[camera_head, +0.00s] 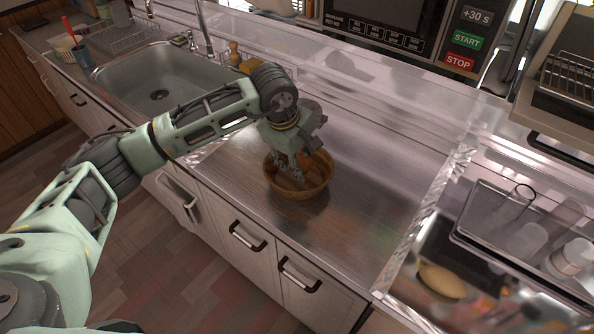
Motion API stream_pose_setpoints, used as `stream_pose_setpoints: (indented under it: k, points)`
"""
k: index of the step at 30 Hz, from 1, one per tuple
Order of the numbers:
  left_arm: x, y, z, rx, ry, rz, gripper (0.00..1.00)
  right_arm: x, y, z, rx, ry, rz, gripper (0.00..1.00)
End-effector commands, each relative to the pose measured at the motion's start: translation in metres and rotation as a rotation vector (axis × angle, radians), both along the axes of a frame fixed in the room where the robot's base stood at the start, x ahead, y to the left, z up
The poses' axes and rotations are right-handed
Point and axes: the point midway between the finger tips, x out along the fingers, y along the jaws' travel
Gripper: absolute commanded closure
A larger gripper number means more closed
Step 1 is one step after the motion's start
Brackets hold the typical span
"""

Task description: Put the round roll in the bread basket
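A round brown bowl-shaped basket (300,191) stands on the steel counter in the middle of the view. My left gripper (297,174) comes in from the left and points down, with its fingertips over or inside the basket's rim. The fingers are small and dark against the basket, so I cannot tell whether they are open or shut. No round roll can be made out; the gripper hides part of the basket's inside. An oblong yellow-tan bread-like item (442,281) lies at the lower right. My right gripper is not in view.
A microwave (385,22) stands at the back. A rack (478,222) with a white cup (571,257) is at the right. The counter right of the basket is clear.

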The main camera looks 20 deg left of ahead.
Motion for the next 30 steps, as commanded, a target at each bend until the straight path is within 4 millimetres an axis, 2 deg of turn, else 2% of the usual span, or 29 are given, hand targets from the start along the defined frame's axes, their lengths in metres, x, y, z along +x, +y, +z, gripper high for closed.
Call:
stream_pose_setpoints:
  k: [5, 11, 23, 24, 26, 30]
  points:
    - [-0.001, 0.005, -0.012, 0.0, 0.002, 0.0, 0.8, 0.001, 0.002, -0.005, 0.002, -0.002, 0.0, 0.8]
    - [-0.001, 0.004, -0.042, 0.0, 0.002, 0.0, 0.8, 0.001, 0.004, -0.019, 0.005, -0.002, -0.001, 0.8]
    - [0.0, 0.004, -0.047, 0.0, 0.0, 0.0, 0.8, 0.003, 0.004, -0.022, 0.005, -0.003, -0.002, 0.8]
    - [0.0, 0.004, -0.045, 0.0, 0.0, 0.0, 0.54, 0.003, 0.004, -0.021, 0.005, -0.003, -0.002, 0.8]
    - [0.0, 0.004, -0.045, 0.0, 0.001, 0.0, 0.48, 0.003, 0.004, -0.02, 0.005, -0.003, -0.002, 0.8]
    - [0.0, 0.004, -0.045, 0.0, 0.001, 0.0, 0.48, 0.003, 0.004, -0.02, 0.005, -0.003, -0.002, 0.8]
